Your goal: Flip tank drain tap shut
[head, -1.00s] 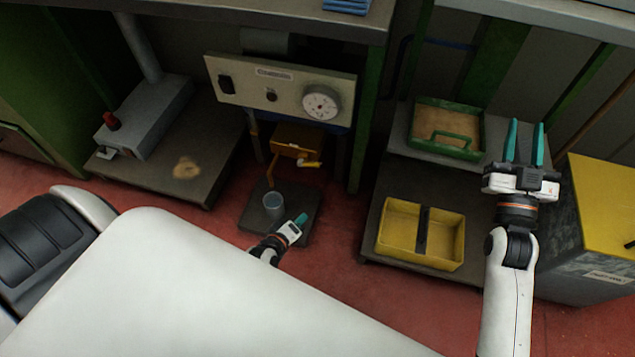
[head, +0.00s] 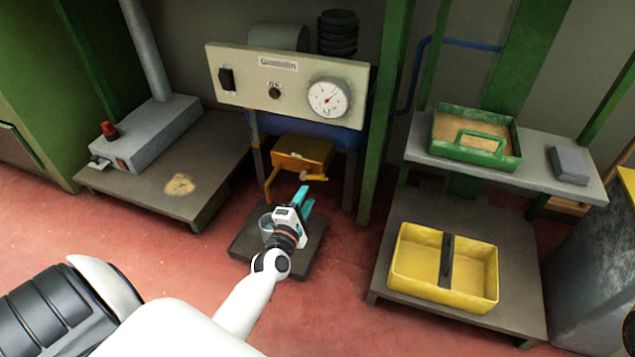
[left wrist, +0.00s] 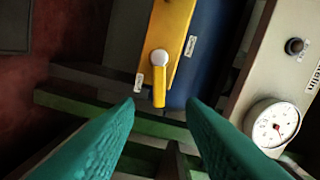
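The tap's yellow lever (head: 313,177) shows in the head view at the front of an orange-yellow box (head: 303,150) under the panel. In the left wrist view the lever (left wrist: 159,92) hangs from a pale round pivot (left wrist: 159,58) on the yellow body, beside the blue tank (left wrist: 208,45). My left gripper (head: 304,196) is just below and in front of the lever. In the wrist view its teal fingers (left wrist: 160,108) are wide apart and empty, with the lever between and beyond their tips. My right gripper is not in view.
The panel (head: 230,95) with a dial is above. A yellow tray (head: 400,262) and a green tray (head: 440,135) sit on shelves at right. Red floor is clear in front.

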